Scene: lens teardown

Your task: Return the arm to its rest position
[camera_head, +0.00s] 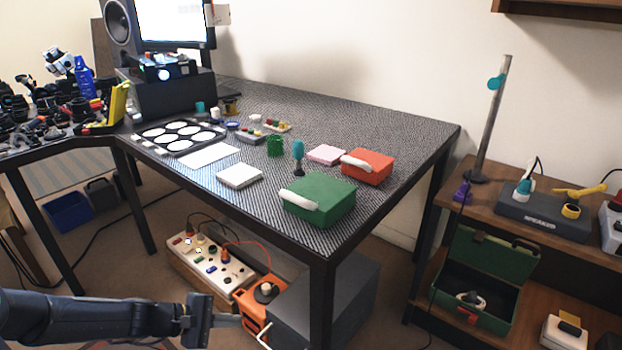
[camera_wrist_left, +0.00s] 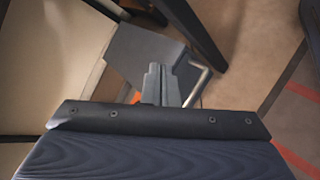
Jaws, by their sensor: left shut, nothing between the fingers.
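My left arm (camera_head: 90,318) comes in from the lower left in the head view, low and in front of the table. My left gripper (camera_head: 236,319) points right, below the tabletop, near an orange box (camera_head: 262,300) and a dark grey box (camera_head: 322,305). In the left wrist view the two fingers (camera_wrist_left: 161,75) lie together with nothing between them. The grey box (camera_wrist_left: 140,50) and a bent light handle (camera_wrist_left: 200,80) show beyond them. My right gripper is in neither view.
The patterned table (camera_head: 395,115) holds a green case (camera_head: 320,203), a red case (camera_head: 367,168) and a lens tray (camera_head: 150,131). A table leg (camera_head: 321,300) stands right of my gripper. A wooden shelf (camera_head: 440,255) is at the right. Open floor shows at lower left.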

